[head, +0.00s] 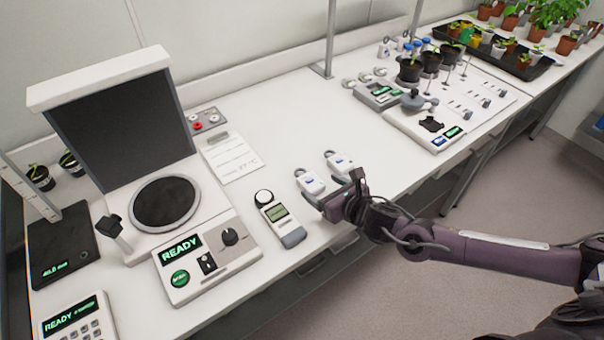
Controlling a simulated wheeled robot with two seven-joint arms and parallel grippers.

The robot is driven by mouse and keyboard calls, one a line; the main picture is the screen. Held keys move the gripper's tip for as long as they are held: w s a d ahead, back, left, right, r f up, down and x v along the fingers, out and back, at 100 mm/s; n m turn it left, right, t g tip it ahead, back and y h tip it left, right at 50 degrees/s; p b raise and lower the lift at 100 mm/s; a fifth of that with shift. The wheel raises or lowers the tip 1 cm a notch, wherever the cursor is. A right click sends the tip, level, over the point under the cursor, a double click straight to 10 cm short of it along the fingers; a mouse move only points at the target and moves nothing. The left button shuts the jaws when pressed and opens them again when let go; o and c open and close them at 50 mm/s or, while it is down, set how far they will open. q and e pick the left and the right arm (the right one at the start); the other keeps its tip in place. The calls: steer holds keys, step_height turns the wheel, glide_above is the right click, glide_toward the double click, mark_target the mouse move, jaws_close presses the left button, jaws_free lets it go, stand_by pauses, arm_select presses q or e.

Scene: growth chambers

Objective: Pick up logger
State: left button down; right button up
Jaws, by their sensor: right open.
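Two small white tag-like devices with top loops and blue marks, which look like loggers, lie side by side near the bench's front edge: a left logger (310,182) and a right logger (340,163). My right gripper (335,189) comes in from the right and is open, with its fingers at the near ends of the two loggers. It partly covers the right one's lower end. Whether it touches either cannot be told. My left gripper is not in view.
A handheld meter (280,218) lies left of the loggers, with a labelled sheet (232,158) behind. A READY-display instrument (207,257) stands further left. A device board (435,125) and potted plants are at the right. The bench behind the loggers is clear.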

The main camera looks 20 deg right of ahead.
mark_target(311, 179)
steer(key=shift+w+a+f, duration=0.1)
steer(key=shift+w+a, duration=0.1)
steer(key=shift+w, duration=0.2)
steer(key=shift+w+a+f+p, duration=0.1)
steer(key=shift+w+a+p, duration=0.15)
steer(key=shift+w+p, duration=0.5)
steer(key=x, duration=0.2)
steer(key=shift+w+f, duration=0.1)
steer(key=shift+w, duration=0.2)
steer(key=shift+w+a+f+p, duration=0.2)
steer(key=shift+w+f+p, duration=0.15)
steer(key=shift+w, duration=0.2)
steer(key=c, duration=1)
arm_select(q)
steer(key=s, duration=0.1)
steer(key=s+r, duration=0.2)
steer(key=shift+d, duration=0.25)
arm_select(e)
steer(key=shift+c, duration=0.4)
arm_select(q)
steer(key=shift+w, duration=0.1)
arm_select(e)
steer(key=shift+r, duration=0.1)
